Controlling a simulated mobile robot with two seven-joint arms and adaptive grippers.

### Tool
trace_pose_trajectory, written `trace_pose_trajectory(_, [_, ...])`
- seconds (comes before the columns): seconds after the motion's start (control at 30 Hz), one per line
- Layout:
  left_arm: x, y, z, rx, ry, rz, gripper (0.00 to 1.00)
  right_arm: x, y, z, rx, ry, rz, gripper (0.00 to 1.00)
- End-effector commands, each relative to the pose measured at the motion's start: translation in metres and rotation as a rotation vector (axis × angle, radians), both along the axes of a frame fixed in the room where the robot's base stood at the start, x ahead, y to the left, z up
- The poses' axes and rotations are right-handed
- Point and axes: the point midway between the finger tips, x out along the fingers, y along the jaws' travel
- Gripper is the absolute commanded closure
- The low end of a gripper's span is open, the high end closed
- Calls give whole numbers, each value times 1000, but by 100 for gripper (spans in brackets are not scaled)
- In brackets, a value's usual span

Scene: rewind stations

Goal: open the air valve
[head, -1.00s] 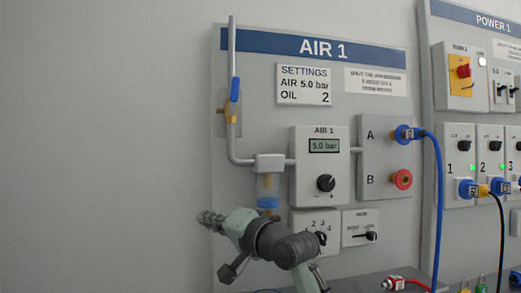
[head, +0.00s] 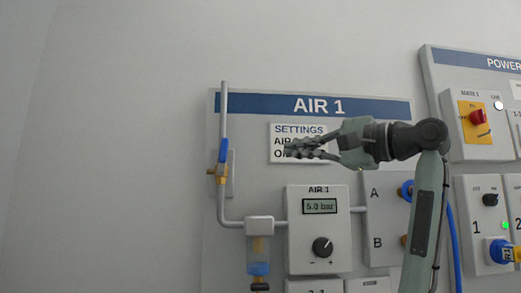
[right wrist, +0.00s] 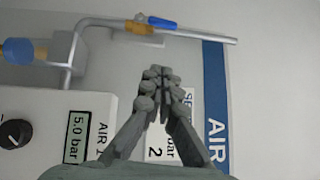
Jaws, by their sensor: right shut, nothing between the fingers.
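The air valve has a blue lever (head: 223,150) and a brass body (head: 220,174) on the grey upright pipe at the left of the AIR 1 panel. The lever lies along the pipe, pointing up. My right gripper (head: 292,151) is to the right of the valve, in front of the settings card, apart from the lever. Its fingers are shut and empty, pointing left. In the right wrist view the shut fingertips (right wrist: 159,72) point towards the pipe, with the blue lever (right wrist: 162,22) beyond them. My left gripper is not in view.
The regulator box (head: 318,225) reads 5.0 bar and sits below my right gripper. The filter bowl (head: 258,255) hangs from the pipe below the valve. My right forearm covers part of the A/B outlet plate (head: 377,218). The wall left of the panel is clear.

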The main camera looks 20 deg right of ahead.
Motion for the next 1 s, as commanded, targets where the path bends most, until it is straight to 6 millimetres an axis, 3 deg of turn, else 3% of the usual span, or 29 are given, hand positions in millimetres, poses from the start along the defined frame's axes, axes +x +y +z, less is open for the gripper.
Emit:
trace_pose_trajectory(0.23, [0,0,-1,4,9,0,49,17,11,4,6,6,8,100])
trace_pose_trajectory(0.63, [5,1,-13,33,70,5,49,89,52,11,4,4,7,100])
trace_pose_trajectory(0.8, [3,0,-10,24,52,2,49,93,75,13,4,3,5,100])
trace_pose_trajectory(1.0, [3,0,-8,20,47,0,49,96,86,14,4,3,5,100])
